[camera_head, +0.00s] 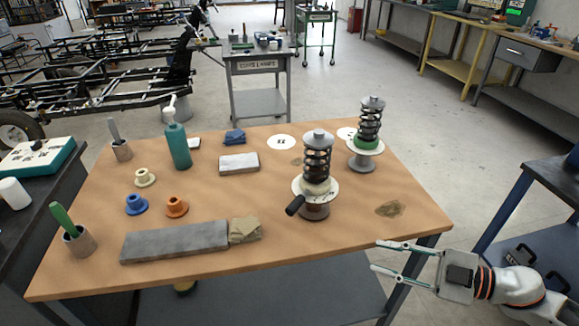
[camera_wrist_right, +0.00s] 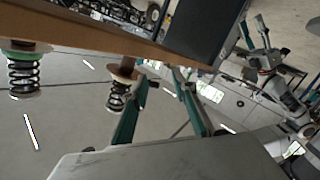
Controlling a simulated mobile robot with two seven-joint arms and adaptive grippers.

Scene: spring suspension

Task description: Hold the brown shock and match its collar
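The brown shock (camera_head: 315,208) stands upright near the table's right front, with a brown base, dark coil and silver cap. A cream collar (camera_head: 317,187) sits low on it above a white plate, and a black handle (camera_head: 295,206) sticks out to the left. Loose cream (camera_head: 145,178), blue (camera_head: 136,205) and orange (camera_head: 177,207) collars lie at the left. My right gripper (camera_head: 376,256) is open and empty by the table's right front edge, apart from the shock. The right wrist view, turned over, shows the brown shock (camera_wrist_right: 122,88) beyond its spread fingers (camera_wrist_right: 160,76). My left gripper is not in view.
A second shock with a green collar (camera_head: 367,143) stands behind right. A long grey block (camera_head: 175,241), a folded cloth (camera_head: 245,230), a teal bottle (camera_head: 178,147) and cups share the wooden table (camera_head: 290,246). The right front is mostly clear, with a dark stain.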

